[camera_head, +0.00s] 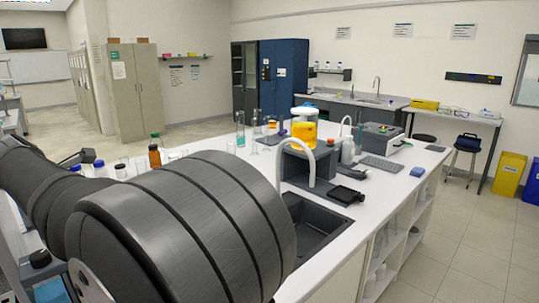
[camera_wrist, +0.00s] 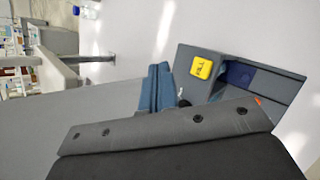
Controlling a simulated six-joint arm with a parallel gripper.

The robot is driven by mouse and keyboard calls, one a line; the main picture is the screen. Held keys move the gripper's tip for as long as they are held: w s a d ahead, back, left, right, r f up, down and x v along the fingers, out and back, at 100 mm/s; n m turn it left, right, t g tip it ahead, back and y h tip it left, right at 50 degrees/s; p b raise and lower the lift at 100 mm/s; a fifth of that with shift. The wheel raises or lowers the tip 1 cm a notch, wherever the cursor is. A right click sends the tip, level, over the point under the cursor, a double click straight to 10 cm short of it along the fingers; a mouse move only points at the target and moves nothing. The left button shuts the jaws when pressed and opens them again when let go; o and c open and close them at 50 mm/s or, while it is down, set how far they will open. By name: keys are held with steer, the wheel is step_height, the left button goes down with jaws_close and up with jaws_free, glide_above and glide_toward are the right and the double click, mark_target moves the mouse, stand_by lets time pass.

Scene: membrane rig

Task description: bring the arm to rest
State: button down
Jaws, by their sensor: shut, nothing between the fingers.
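In the wrist view my gripper (camera_wrist: 159,68) shows as two blue-grey fingers side by side, rising from a dark grey body with several screw holes. The fingers are shut with nothing between them. Their tips stand in front of a plain white surface, and I cannot tell how far away it is. In the head view my dark grey arm fills the lower left, and the gripper does not show there.
A grey housing with a yellow piece (camera_wrist: 201,68) lies right of the fingers. Floor (camera_head: 470,235) right of the bench is clear.

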step_height(320, 180, down, 6)
step_height(320, 180, up, 2)
steer(key=shift+r, duration=0.25)
steer(key=shift+d+f, duration=0.1)
steer(key=shift+f, duration=0.8)
step_height(320, 180, up, 5)
steer(key=s+a+f+m+g, duration=0.6)
steer(key=s+a+f, duration=0.3)
steer(key=s+f, duration=0.35)
steer(key=s+d+f+m+g+h, duration=0.3)
steer(key=d+f, duration=0.2)
steer(key=f, duration=0.3)
steer(key=w+d+r+m+g+y, duration=0.1)
steer(key=w+r+m, duration=0.1)
steer(key=w+r, duration=0.2)
steer(key=w+d+r+m+g+y, duration=0.1)
steer(key=w+r, duration=0.3)
steer(key=r, duration=0.7)
steer(key=shift+w+r+m+g+y, duration=0.15)
steer(key=shift+w+m+g+y, duration=0.2)
steer(key=shift+m+y, duration=0.35)
